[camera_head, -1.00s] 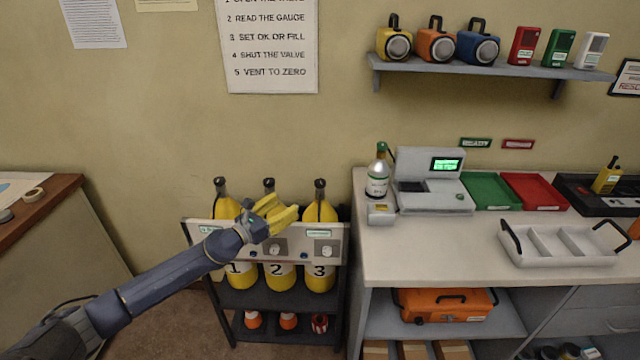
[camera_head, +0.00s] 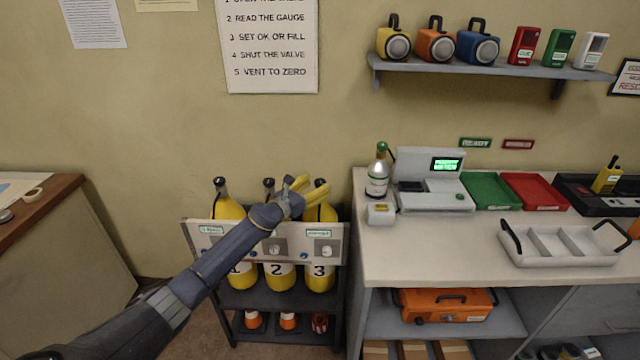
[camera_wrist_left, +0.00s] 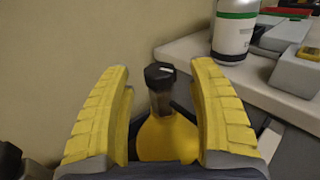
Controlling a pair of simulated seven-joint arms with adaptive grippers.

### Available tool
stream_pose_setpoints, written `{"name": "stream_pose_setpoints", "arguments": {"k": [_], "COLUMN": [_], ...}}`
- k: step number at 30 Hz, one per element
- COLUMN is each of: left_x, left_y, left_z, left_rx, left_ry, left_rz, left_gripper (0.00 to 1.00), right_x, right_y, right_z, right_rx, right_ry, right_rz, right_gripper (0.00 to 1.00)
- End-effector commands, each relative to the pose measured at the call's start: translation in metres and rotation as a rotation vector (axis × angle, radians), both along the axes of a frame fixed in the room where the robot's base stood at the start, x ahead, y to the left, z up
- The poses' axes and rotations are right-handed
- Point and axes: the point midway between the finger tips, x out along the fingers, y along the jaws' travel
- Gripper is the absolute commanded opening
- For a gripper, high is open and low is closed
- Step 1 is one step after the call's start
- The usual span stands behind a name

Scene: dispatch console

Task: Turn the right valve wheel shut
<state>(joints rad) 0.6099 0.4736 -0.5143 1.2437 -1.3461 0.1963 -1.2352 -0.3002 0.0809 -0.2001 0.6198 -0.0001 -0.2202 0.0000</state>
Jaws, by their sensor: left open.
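Three yellow cylinders stand in a dark rack, numbered 1 to 3. Cylinder 3 (camera_head: 320,272) is at the right, with a dark valve top (camera_head: 319,184). My left gripper (camera_head: 312,184) reaches over the rack's panel from the left, its yellow fingers near that valve top. In the left wrist view, a black knob on a dark neck (camera_wrist_left: 160,76) stands between and beyond the open fingers, above a yellow cylinder shoulder (camera_wrist_left: 168,140). I cannot tell whether the fingers touch it. The forearm hides part of cylinder 2 (camera_head: 281,274). My right gripper is not in view.
The panel (camera_head: 338,230) with small dials fronts the cylinders. The wall is behind. Clear floor lies left of the rack.

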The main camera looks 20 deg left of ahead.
Motion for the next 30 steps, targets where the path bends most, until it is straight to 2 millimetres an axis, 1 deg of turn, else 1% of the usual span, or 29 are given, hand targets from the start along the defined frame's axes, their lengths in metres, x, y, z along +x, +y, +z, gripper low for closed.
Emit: {"name": "stream_pose_setpoints", "arguments": {"k": [3, 9, 22, 30], "left_x": [0.011, 0.02, 0.022, 0.022], "left_y": [-0.004, -0.008, -0.01, -0.01], "left_z": [0.0, 0.0, 0.0, 0.0], "left_rx": [-0.003, -0.001, -0.001, -0.001], "left_ry": [0.001, 0.0, 0.0, 0.0], "left_rz": [0.003, 0.002, 0.0, 0.0], "left_gripper": [0.59, 0.59, 0.6, 0.28], "right_x": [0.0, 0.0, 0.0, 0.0], "right_y": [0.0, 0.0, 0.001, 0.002], "right_z": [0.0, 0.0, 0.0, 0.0], "right_rx": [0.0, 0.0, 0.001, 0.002], "right_ry": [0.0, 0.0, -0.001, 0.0], "right_rz": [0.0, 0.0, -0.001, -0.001], "right_gripper": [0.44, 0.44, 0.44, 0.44]}}
